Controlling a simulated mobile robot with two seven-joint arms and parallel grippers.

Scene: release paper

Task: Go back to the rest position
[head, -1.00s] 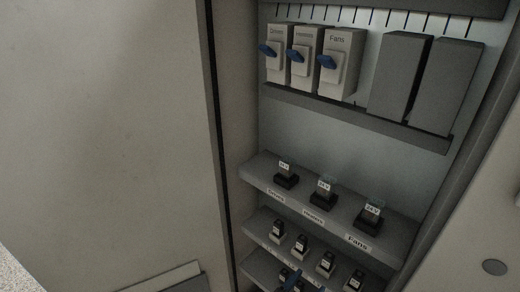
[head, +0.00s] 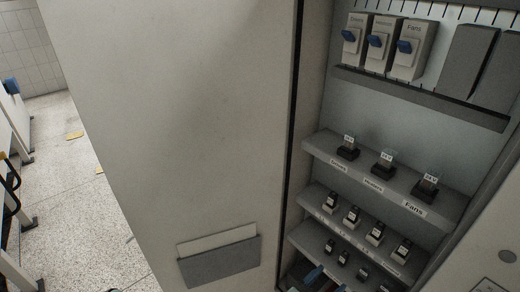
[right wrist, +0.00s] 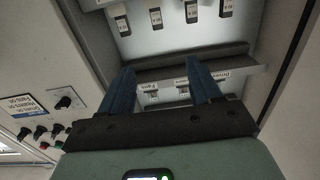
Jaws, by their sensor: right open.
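My right gripper (head: 325,281) shows at the bottom edge of the head view, in front of the cabinet's lower shelves. In the right wrist view its two blue fingers (right wrist: 163,82) are spread apart with nothing between them. Shelf labels show past the fingers. A white paper (head: 217,243) sits in the grey pocket (head: 222,263) on the large pale cabinet door, apart from the right gripper. My left gripper is not in view.
The open cabinet holds blue-handled switches (head: 377,41) at the top and labelled relays (head: 383,164) on a shelf (head: 335,153). Smaller parts fill lower shelves. A control panel with buttons (right wrist: 42,132) is left in the wrist view. Speckled floor (head: 75,200) is open beyond the door.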

